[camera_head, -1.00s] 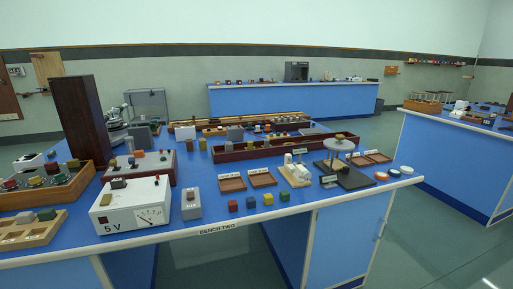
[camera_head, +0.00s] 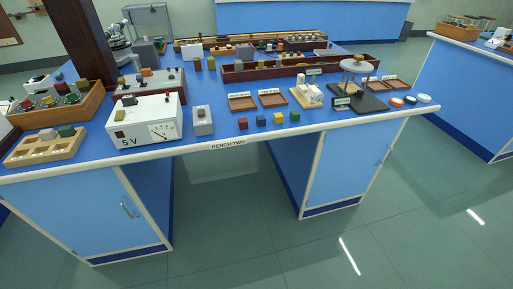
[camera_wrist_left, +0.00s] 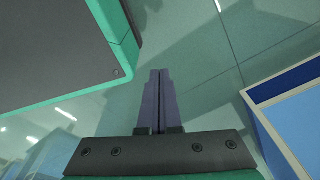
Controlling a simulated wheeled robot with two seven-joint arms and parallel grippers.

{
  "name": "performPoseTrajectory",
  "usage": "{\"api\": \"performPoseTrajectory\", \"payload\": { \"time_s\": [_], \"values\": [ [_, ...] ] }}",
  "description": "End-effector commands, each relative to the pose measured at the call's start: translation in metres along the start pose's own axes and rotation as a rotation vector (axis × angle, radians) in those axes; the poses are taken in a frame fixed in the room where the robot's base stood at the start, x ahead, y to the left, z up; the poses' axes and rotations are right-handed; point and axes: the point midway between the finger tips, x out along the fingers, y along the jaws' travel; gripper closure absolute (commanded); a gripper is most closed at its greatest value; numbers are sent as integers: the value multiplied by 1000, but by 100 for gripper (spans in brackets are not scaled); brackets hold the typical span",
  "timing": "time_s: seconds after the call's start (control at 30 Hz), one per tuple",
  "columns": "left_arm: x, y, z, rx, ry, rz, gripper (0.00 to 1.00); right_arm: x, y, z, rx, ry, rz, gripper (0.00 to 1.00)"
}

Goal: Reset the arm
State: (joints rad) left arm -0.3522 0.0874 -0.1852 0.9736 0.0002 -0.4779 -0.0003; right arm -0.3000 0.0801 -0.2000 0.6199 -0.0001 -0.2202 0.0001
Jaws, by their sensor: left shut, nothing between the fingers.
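My left gripper (camera_wrist_left: 159,102) shows in the left wrist view, its two fingers pressed together with nothing between them. It hangs over bare floor. Neither gripper nor arm shows in the head view. The blue bench (camera_head: 215,155) marked Bench Two stands in front of me in the head view. On it are a white 5 V meter box (camera_head: 145,120), a grey switch box (camera_head: 203,121) and several small coloured cubes (camera_head: 262,120) along the front edge. My right gripper is out of view.
Wooden trays (camera_head: 45,146) stand at the bench's left end. Two small brown trays (camera_head: 243,103) and a round-topped stand (camera_head: 357,75) sit further right. Another blue bench (camera_head: 478,97) is at the right. The floor (camera_head: 300,245) in front is clear.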

Motion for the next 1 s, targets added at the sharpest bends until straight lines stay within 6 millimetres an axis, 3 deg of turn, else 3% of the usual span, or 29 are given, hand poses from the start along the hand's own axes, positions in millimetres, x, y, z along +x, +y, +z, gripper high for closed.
{"api": "performPoseTrajectory", "payload": {
  "time_s": [0.03,0.2,0.23,0.3,0.53,0.63,1.0],
  "values": [
    [9,1,21,2,-18,1,100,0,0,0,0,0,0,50],
    [25,1,86,12,-51,3,100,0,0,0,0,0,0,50],
    [-3,1,76,12,-40,2,100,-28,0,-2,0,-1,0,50],
    [-30,0,71,11,-39,2,100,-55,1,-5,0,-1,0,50],
    [-94,-1,64,11,-42,2,100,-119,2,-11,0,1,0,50],
    [-101,-1,63,11,-43,2,100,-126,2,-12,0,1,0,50],
    [-95,-1,64,11,-43,2,100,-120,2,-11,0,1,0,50]
  ]
}}
